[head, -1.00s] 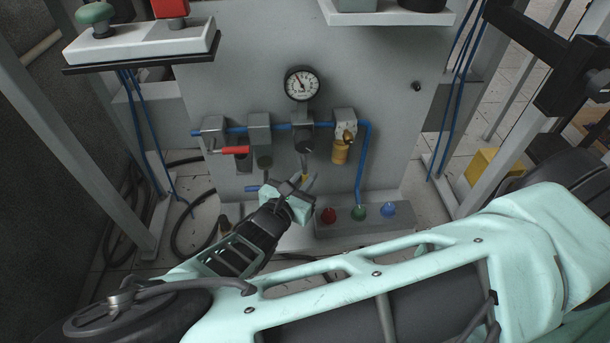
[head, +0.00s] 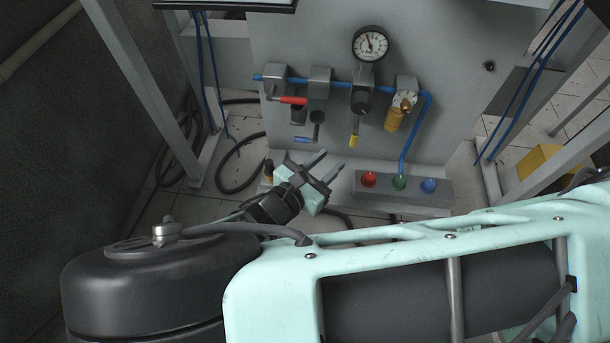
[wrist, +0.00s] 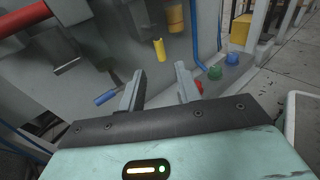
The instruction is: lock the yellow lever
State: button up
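The yellow-tipped lever (head: 353,141) hangs down below a dark regulator under the pressure gauge (head: 370,44) in the head view. In the wrist view its yellow tip (wrist: 159,50) shows above and between my fingers. My gripper (head: 333,162) is open and empty, below and a little left of the yellow lever, apart from it. In the wrist view its two fingers (wrist: 160,82) are spread, with nothing between them.
A red lever (head: 292,101) and a blue lever (head: 301,139) sit left of the yellow one; a brass-coloured filter (head: 394,119) hangs to its right. A box with red, green and blue buttons (head: 405,187) juts out at lower right. Blue tubing (head: 428,108) runs down to it.

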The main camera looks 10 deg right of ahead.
jog(key=p+v, duration=0.1)
jog(key=v, duration=0.6)
jog(key=shift+s, duration=0.1)
jog(key=s+d+r+m+g+y, duration=0.3)
jog(key=r+m+y, duration=0.25)
jog(key=r, duration=0.25)
jog(key=s+d+r+m+g+y, duration=0.3)
jog(key=r+m+g+y, duration=0.1)
jog(key=r+m, duration=0.35)
jog(key=s+d+r+m+g+y, duration=0.25)
jog(key=r+m+y, duration=0.2)
jog(key=r, duration=0.35)
notch_tip(320, 180, up, 34)
jog(key=p, duration=3.4)
jog(key=shift+s+a+g+p, duration=0.15)
jog(key=shift+s+g+p, duration=0.15)
jog(key=shift+g+p, duration=0.15)
jog(key=shift+r+m, duration=0.1)
jog(key=shift+m, duration=0.15)
